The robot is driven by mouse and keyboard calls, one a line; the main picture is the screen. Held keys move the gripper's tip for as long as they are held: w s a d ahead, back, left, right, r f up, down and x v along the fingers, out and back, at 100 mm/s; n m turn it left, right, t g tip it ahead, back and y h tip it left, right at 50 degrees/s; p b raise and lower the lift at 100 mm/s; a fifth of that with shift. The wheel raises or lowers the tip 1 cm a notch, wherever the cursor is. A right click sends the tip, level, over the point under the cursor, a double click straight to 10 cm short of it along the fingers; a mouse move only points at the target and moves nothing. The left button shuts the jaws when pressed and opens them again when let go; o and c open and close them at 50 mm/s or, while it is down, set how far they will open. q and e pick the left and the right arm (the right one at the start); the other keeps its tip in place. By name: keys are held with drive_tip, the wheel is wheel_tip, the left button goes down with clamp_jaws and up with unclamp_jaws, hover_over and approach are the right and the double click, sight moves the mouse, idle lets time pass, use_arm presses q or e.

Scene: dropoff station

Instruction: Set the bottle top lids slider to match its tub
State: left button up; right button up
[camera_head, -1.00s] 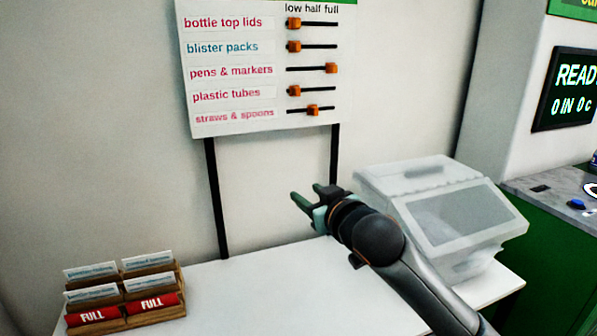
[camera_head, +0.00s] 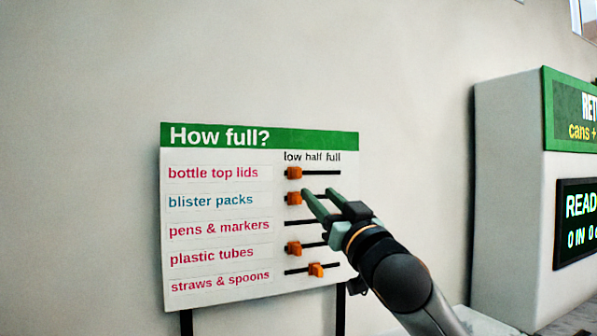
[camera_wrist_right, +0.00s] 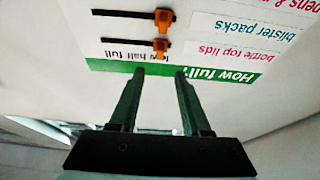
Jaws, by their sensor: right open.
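The white "How full?" board (camera_head: 180,275) carries several labelled sliders. The bottle top lids slider knob (camera_head: 294,173) is orange and sits at the low end of its black track. In the right wrist view the board is upside down and the same knob (camera_wrist_right: 160,46) shows just beyond the fingertips. My right gripper (camera_head: 318,191) is open and empty. In the head view its fingers overlap the blister packs row, below and right of the bottle top lids knob. It also shows in the wrist view (camera_wrist_right: 159,72). The bottle top lids tub is not identifiable here. My left gripper is out of view.
The blister packs knob (camera_head: 294,198) and plastic tubes knob (camera_head: 293,249) are at low; the straws & spoons knob (camera_head: 316,269) is near half. The pens & markers knob is hidden behind my gripper. A grey cabinet with a display (camera_head: 577,222) stands right. Wall above is clear.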

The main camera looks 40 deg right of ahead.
sight(300, 175)
drive_tip(key=p+x, duration=0.4)
drive_tip(key=x, duration=0.5)
drive_tip(key=shift+w+r, duration=0.1)
drive_tip(key=shift+w+d, duration=0.1)
drive_tip(key=shift+w, duration=0.35)
clamp_jaws()
idle(0.7)
